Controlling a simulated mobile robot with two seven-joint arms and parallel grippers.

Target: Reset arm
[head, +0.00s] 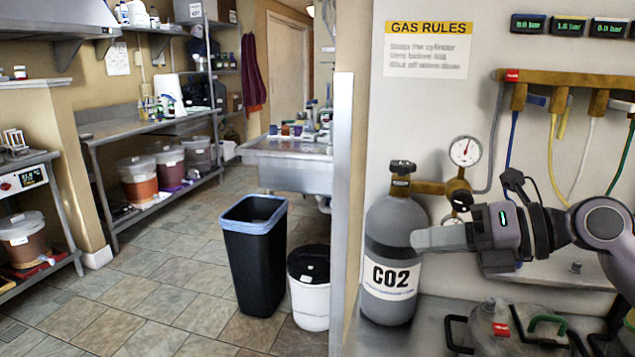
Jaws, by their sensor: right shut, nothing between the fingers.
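My right arm comes in from the right. Its gripper (424,239) is shut and empty, pointing left. In the picture its fingertips overlap the right side of the grey CO2 cylinder (390,245); I cannot tell whether they touch it. The cylinder stands upright on a metal bench (425,322). A brass regulator with a round gauge (465,151) sits just above and behind the gripper. My left gripper is not in view.
Hoses (548,170) hang from a brass manifold (590,80). A wall edge (341,200) separates a tiled room with a black bin (254,255), a white bin (309,290) and open floor.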

